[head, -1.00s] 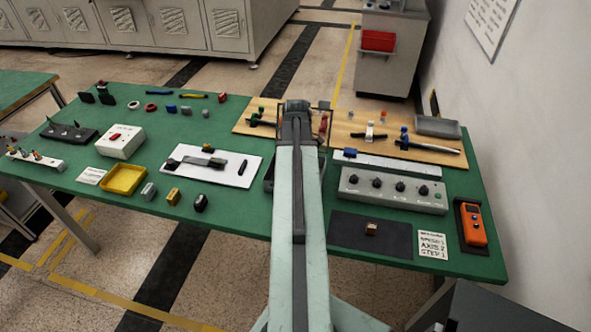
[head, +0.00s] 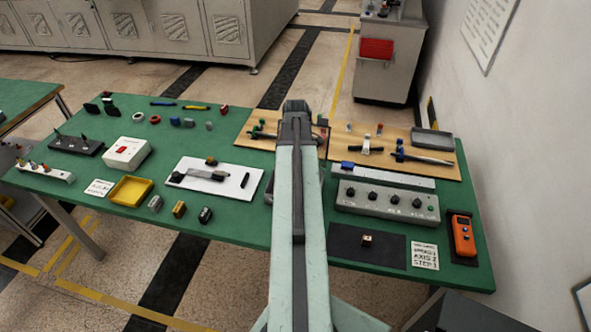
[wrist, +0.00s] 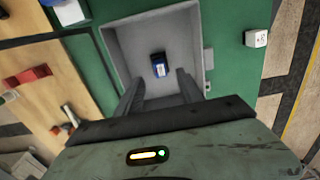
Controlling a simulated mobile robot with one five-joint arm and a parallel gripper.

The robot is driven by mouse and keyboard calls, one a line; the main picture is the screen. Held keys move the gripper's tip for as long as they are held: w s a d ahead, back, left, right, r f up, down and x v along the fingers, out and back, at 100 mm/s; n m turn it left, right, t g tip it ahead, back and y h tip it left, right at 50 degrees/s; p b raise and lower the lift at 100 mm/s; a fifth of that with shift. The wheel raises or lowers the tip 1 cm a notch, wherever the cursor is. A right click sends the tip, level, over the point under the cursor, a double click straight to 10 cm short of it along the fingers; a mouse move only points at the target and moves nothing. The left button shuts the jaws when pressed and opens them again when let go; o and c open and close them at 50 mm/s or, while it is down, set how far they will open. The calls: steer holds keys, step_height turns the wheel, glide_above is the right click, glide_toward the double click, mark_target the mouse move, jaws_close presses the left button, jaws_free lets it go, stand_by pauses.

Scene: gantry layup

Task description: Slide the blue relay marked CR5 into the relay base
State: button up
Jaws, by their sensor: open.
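I see no contact with the relay. In the head view my arm hides the gripper and most of this tray. I cannot tell which object is the relay base.
A white strip (head: 400,178) with a blue block (head: 347,166) lies right of my arm, in front of wooden boards (head: 440,146). A grey knob box (head: 388,203) stands nearer. A white board (head: 236,170) and yellow tray (head: 131,190) are left. A white cube (wrist: 256,38) is near the tray.

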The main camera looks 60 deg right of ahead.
steer(key=shift+r, duration=0.4)
steer(key=c, duration=0.4)
steer(key=w+a, duration=0.8)
steer(key=shift+w+a, duration=0.2)
steer(key=shift+w, duration=0.05)
jaws_close()
steer(key=w+a+m, duration=0.1)
steer(key=w+a, duration=0.5)
steer(key=a, duration=0.6)
steer(key=w+a+m, duration=0.1)
steer(key=w+a, duration=0.5)
steer(key=a, duration=0.6)
steer(key=a+m, duration=0.1)
steer(key=a, duration=1.7)
steer(key=shift+w+a, duration=0.2)
steer(key=shift+w, duration=0.25)
